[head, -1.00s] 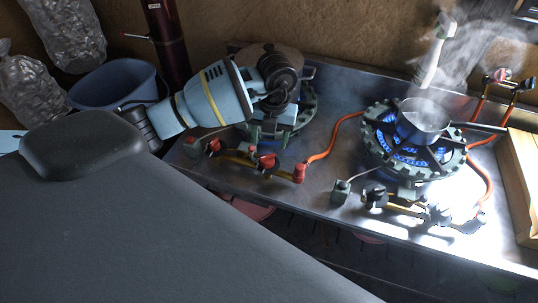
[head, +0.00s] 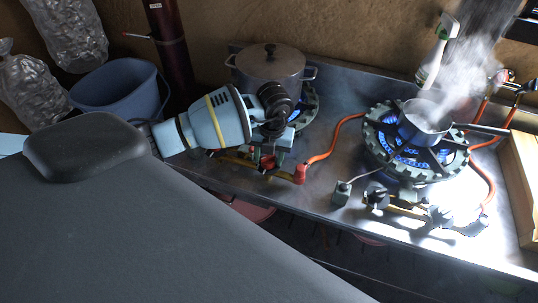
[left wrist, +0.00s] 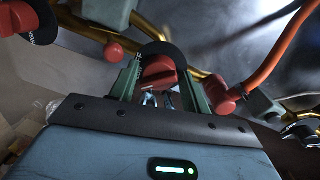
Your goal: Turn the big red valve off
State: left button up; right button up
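A red valve knob (left wrist: 158,72) with a black disc behind it sits between the two grey-green fingers of my left gripper (left wrist: 160,92) in the left wrist view. The fingers are spread on either side of the knob, and a small gap seems to show on its right. In the head view my left gripper (head: 270,147) reaches down to the valve pipe at the front of the left burner and partly hides the red knob (head: 267,163). A red fitting (head: 299,174) stands to the right, where the orange hose starts. My right gripper is not in view.
A lidded pot (head: 268,68) stands on the left burner, behind my gripper. A steaming saucepan (head: 424,125) sits on the right burner (head: 380,150), lit with blue flames. An orange hose (head: 345,125) runs between. A blue bucket (head: 120,92) and dark red cylinder (head: 168,45) stand left.

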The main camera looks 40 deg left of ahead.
pick_arm(q)
jog(key=c, duration=0.6)
jog(key=shift+r+m, duration=0.1)
jog(key=shift+m, duration=1.7)
jog(key=m, duration=0.4)
jog(key=shift+d+m+t, duration=0.15)
jog(key=shift+m+t, duration=0.15)
jog(key=shift+c, duration=0.3)
jog(key=shift+m, duration=0.3)
